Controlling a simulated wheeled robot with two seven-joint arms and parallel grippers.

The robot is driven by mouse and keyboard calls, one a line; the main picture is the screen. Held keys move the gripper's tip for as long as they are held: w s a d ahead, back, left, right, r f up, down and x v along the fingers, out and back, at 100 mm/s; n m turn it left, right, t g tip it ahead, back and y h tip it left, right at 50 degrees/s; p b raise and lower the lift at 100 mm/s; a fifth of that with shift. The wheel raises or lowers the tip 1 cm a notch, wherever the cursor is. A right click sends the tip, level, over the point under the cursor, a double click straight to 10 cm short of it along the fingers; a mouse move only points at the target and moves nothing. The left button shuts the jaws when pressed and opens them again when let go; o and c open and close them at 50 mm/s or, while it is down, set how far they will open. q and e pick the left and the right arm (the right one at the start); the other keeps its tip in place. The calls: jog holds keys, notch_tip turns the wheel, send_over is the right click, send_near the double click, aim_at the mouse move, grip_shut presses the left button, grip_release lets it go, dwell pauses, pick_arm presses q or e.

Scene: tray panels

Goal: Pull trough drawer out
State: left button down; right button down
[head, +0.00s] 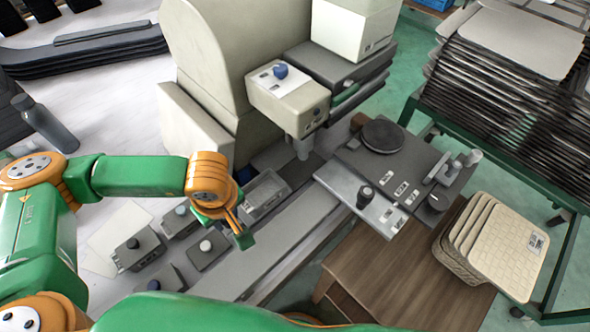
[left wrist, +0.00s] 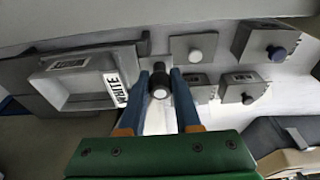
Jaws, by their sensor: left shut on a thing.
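The trough drawer (head: 267,192) is a grey open-topped box set in the machine's base. In the left wrist view the grey trough (left wrist: 60,103) shows at the left, with a white lettered label on its end. A dark round knob with a light face (left wrist: 160,91) sits between the two blue fingers at that end. My left gripper (head: 242,228) is at the near end of the trough in the head view, and in the left wrist view its fingers (left wrist: 160,80) are shut on the knob. The arm partly hides that end. My right gripper does not show.
Several small grey boxes with knobs (head: 140,249) stand left of the gripper. A pale machine with a blue-knobbed head (head: 290,92) rises behind the trough. A grey plate with a black knob (head: 355,195) lies to the right, above a brown wooden table (head: 410,280).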

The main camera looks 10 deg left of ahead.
pick_arm(q)
jog(key=c, duration=0.7)
grip_release()
jog(key=shift+r+p, duration=2.1)
jog(key=shift+r, duration=1.45)
jog(key=shift+f, duration=0.1)
